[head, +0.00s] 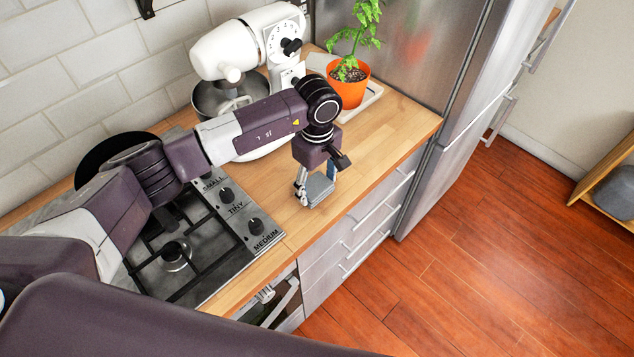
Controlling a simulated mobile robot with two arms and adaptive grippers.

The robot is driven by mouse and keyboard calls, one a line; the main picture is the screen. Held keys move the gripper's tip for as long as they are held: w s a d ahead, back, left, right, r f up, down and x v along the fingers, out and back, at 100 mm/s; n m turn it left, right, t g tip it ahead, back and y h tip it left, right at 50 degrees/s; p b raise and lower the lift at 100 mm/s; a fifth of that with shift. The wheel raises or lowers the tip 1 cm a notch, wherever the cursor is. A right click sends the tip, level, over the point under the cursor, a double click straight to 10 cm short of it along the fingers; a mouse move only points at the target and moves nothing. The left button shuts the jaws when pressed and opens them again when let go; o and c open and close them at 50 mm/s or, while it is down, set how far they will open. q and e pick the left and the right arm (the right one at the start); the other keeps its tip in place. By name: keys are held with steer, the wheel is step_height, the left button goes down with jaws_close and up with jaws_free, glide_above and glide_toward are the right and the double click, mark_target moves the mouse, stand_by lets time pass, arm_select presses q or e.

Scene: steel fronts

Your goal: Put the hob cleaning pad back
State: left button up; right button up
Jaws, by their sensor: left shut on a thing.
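The hob cleaning pad (318,190) is a small grey-blue block over the wooden counter, to the right of the hob and near the counter's front edge. My left gripper (314,187) points down and is shut on the pad. I cannot tell whether the pad touches the counter. The hob (208,253) has a steel top with black grates, and knobs along its right side. My left arm covers part of the hob. My right gripper is not in view.
A white stand mixer (238,48) with a metal bowl stands by the wall. An orange plant pot (347,86) stands on a tray beside the steel fridge (416,50). The wooden counter (388,137) is clear to the right of the pad. Drawers with bar handles lie below.

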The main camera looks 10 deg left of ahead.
mark_target(317, 186)
arm_select(q)
steer(key=shift+f, duration=0.2)
steer(key=o, duration=1.3)
steer(key=shift+o, duration=0.2)
steer(key=shift+r, duration=0.1)
steer(key=shift+r+p, duration=0.25)
steer(key=shift+p, duration=0.05)
step_height(317, 186, up, 12)
steer(key=b, duration=0.5)
steer(key=shift+f, duration=0.1)
